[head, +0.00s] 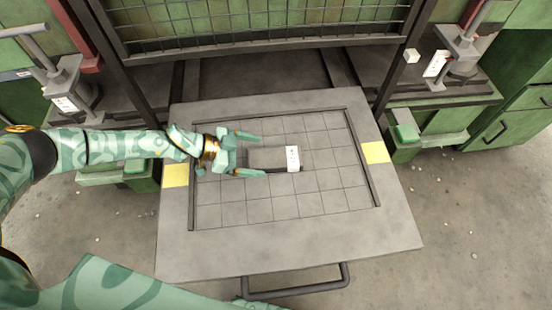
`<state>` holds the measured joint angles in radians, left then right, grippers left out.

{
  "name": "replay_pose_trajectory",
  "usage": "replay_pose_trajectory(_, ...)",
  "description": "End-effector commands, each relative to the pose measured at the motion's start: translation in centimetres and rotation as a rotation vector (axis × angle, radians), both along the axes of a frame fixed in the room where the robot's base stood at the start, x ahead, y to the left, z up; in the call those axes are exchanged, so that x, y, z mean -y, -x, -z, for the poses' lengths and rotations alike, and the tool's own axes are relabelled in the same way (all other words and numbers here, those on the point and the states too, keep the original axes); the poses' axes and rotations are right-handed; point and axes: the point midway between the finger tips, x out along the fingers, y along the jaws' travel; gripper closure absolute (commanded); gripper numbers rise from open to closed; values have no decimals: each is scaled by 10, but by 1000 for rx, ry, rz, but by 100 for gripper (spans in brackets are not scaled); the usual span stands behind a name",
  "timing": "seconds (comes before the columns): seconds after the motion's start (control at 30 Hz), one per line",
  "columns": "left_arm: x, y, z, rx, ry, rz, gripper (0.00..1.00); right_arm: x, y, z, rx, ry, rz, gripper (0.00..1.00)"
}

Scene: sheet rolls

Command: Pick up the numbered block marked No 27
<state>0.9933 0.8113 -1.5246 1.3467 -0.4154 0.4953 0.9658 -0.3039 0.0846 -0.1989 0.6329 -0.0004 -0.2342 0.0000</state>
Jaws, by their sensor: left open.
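A grey block (268,158) lies on the gridded plate (330,180) near its middle. Its right end carries a white label (292,157) with small dark marks, too small to read as a number. My left gripper (261,155) comes in from the left and is open. Its two fingers point right, one on the far side and one on the near side of the block's left part. I cannot tell whether they touch it or how high they are above the plate. My right gripper is not in view.
The plate has raised dark rails and yellow patches (375,152) at its sides. A bar handle (297,287) is at its front. A dark frame with wire mesh (260,22) stands behind. Green machines with clamps (460,50) flank it. The plate around the block is clear.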

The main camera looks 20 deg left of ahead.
Motion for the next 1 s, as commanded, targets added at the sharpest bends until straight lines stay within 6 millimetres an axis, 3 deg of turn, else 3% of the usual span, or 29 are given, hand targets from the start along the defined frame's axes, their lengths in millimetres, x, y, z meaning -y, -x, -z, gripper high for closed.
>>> replay_pose_trajectory(0.33,40,-19,23,-3,1,1,11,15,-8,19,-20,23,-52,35)
replay_pose_trajectory(0.6,43,-21,21,1,1,-1,11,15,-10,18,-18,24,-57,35)
replay_pose_trajectory(0.67,43,-21,21,1,1,-1,25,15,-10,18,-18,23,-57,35)
replay_pose_trajectory(0.83,43,-21,21,-1,0,0,73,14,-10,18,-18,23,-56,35)
replay_pose_trajectory(1.0,43,-21,21,0,2,0,74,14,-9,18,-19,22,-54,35)
